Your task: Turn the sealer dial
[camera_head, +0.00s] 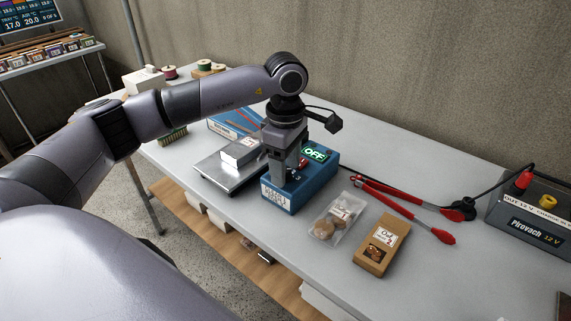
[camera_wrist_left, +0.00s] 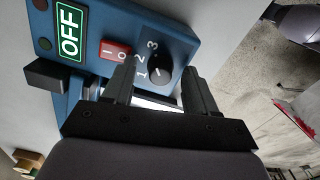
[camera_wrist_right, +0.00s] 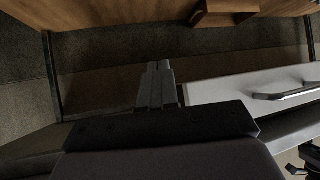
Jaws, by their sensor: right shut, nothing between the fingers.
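The sealer (camera_head: 300,185) is a blue box on the grey table with a lit OFF sign (camera_head: 314,153). Its dial (camera_wrist_left: 162,68) is a black round knob beside the numbers 1, 2 and 3 in the left wrist view; I cannot read its setting for sure. A red rocker switch (camera_wrist_left: 115,51) sits beside it. My left gripper (camera_wrist_left: 160,76) points down at the sealer, open, with one finger on each side of the dial; contact is unclear. In the head view the gripper (camera_head: 283,170) hides the dial. My right gripper (camera_wrist_right: 158,72) is shut and empty, away from the sealer.
A scale (camera_head: 212,176) with a light block stands left of the sealer. A clear bag of cookies (camera_head: 329,222), a brown pouch (camera_head: 381,245), red-handled pliers-like tool (camera_head: 392,196) and a power supply (camera_head: 530,222) lie to the right. The table's back right is clear.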

